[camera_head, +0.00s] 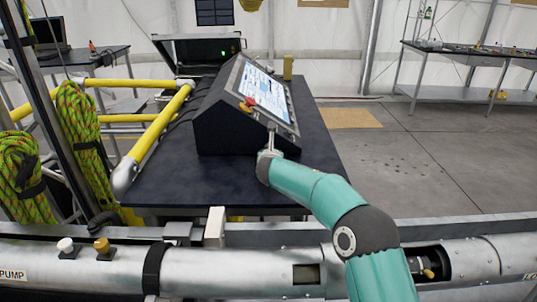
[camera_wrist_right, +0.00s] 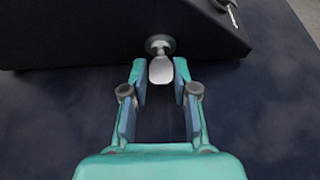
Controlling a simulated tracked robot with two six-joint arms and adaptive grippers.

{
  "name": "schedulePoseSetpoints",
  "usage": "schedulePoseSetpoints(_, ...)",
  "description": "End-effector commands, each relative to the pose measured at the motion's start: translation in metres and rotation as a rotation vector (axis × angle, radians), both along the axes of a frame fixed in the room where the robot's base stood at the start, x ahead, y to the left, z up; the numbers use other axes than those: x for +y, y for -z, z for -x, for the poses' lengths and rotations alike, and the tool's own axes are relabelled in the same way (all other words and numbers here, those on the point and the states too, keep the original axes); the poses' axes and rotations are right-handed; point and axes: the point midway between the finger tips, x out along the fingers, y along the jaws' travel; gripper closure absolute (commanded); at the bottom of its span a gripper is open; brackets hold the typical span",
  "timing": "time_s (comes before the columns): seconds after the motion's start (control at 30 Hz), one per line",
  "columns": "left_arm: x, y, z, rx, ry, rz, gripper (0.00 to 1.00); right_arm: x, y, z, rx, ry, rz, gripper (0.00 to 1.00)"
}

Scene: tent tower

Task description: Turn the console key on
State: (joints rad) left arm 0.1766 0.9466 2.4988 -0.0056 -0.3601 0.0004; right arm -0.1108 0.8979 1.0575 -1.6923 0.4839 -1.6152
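The dark console (camera_head: 225,118) with a tilted screen stands on a black table. In the right wrist view, the silver key (camera_wrist_right: 160,70) sticks out from a round collar low on the console's dark face (camera_wrist_right: 90,35). Its flat, broad side faces the camera. My right gripper (camera_wrist_right: 160,88) is open, with one fingertip on each side of the key and narrow gaps visible. In the head view, my right gripper (camera_head: 268,152) is at the console's near right lower corner, and the key cannot be made out there. My left gripper is not in view.
A red-and-yellow button (camera_head: 247,104) sits on the console panel. A small metal part (camera_wrist_right: 230,12) shows at the wrist view's upper right. A yellow rail (camera_head: 160,135) runs left of the console. The black table (camera_head: 190,185) is bare in front.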

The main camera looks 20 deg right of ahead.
Motion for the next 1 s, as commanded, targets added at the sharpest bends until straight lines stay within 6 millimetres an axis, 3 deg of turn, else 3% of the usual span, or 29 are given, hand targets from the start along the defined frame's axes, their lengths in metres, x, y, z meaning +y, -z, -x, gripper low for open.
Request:
schedulePoseSetpoints(0.53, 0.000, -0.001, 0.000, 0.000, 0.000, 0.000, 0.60, 0.002, -0.007, 0.009, -0.003, 0.001, 0.002, 0.65)
schedulePoseSetpoints(1.0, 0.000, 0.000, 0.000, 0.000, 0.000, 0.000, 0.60, 0.022, -0.035, 0.076, -0.003, -0.002, 0.002, 0.65)
